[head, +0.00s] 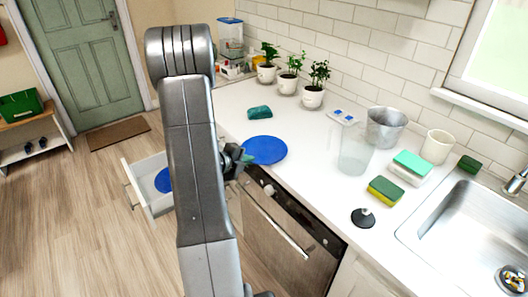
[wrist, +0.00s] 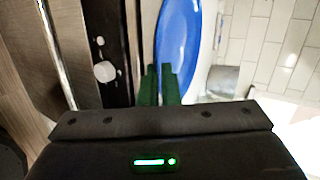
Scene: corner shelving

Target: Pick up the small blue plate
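One blue plate (head: 265,150) lies on the white counter near its front edge. It also shows in the wrist view (wrist: 178,38), seen at a low angle. A second blue plate (head: 163,181) lies in the open drawer, partly hidden behind my arm. My gripper (head: 240,158) is at the left rim of the counter plate. In the wrist view its green fingers (wrist: 160,86) are close together, one on each side of the plate's near rim. It looks shut on that rim; the exact contact is hidden.
The open drawer (head: 143,200) juts out left of my arm. The dishwasher front (head: 285,235) is below the plate. A teal cloth (head: 260,112) lies behind the plate, and a clear glass (head: 355,155) stands to its right. Potted plants (head: 313,90) line the wall.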

